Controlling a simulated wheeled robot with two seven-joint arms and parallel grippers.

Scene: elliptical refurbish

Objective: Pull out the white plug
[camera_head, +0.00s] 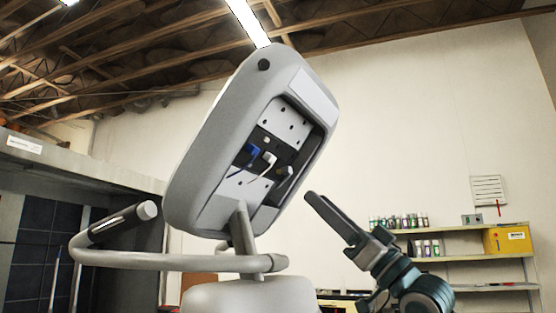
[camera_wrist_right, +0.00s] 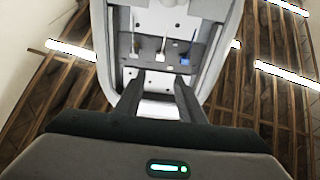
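The white plug (camera_head: 269,159) sits in the recessed back of a tilted grey console (camera_head: 215,135), with a white cable hanging from it. A blue plug (camera_head: 252,152) is to its left and a dark plug (camera_head: 287,172) to its right. In the wrist view the white plug (camera_wrist_right: 161,48) is in the middle, with the blue plug (camera_wrist_right: 186,54) to its right. My right gripper (camera_head: 312,197) is below and right of the recess, apart from the plugs. In the wrist view its two fingers (camera_wrist_right: 158,92) are spread with nothing between them. My left gripper is not in view.
The console's raised rim surrounds the recess. A curved handlebar (camera_head: 180,262) runs below it. Shelves with bottles (camera_head: 400,222) and a yellow box (camera_head: 508,239) stand at the back right. The space between my right gripper and the recess looks clear.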

